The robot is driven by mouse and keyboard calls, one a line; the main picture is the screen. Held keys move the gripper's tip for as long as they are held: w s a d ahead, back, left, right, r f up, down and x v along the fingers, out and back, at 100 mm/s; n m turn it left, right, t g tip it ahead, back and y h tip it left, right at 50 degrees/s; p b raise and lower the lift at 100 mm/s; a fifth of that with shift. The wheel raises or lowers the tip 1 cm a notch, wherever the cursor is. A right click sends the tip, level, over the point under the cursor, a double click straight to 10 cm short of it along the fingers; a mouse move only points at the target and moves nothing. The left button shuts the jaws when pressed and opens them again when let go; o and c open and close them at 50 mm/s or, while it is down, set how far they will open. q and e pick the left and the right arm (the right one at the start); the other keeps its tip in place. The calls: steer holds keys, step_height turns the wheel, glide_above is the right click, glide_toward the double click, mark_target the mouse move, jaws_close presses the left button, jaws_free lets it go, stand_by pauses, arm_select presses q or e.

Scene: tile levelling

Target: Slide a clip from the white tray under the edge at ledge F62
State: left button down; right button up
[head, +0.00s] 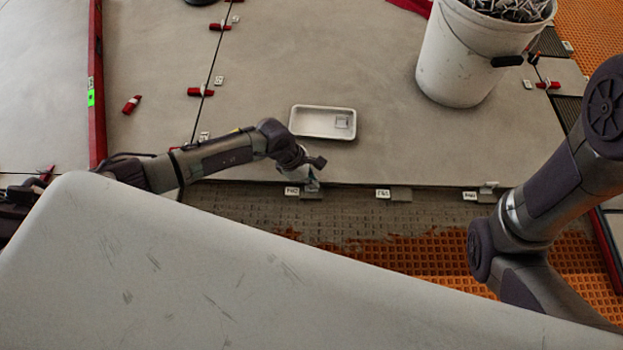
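The white tray (298,129) lies on the tile with a small pale clip (343,121) at its right end. My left gripper (312,180) points down at the tile's front edge, just below the tray. Its fingers are small and partly hidden, so I cannot tell whether they hold a clip. A small white label (292,191), too small to read surely but perhaps F62, sits just left of the fingertips, beside a grey ledge (311,195) under the edge. My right arm enters at the right; its gripper is not in view.
Two more labels, (383,194) and (470,196), mark ledges along the same edge; a clip (490,186) seems to stand at the rightmost. A white bucket (455,65) stands on the tile. Red wedges (200,92) sit along a joint. Orange matting (420,252) lies below the edge.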

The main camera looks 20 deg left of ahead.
arm_select(q)
steer(key=shift+w+a, duration=0.1)
steer(key=shift+w, duration=0.3)
stand_by(0.8)
steer(key=c, duration=1.2)
jaws_free()
steer(key=shift+c, duration=0.2)
